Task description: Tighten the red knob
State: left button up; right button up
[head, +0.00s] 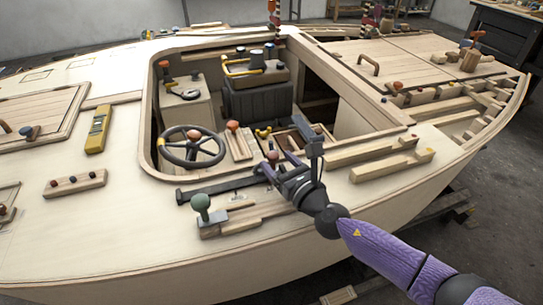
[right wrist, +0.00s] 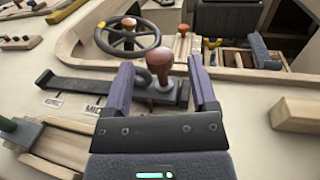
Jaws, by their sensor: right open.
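A reddish-brown knob (right wrist: 160,57) on a short stem stands at the right end of a dark metal bar (right wrist: 75,84) on the pale deck. In the head view the knob (head: 272,156) shows just at the fingertips of my right gripper (head: 278,165). The purple fingers of my right gripper (right wrist: 161,75) are open. In the right wrist view the knob appears between them, with space on both sides; I cannot tell its exact depth between the fingers. Other red knobs stand at the steering wheel (head: 193,134) and on a wooden block (head: 232,126). My left gripper is not in view.
A steering wheel (head: 190,148) and the open cockpit lie beyond the bar. Wooden strips (head: 385,165) lie to the right.

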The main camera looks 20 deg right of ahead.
jog(key=shift+x, duration=1.4)
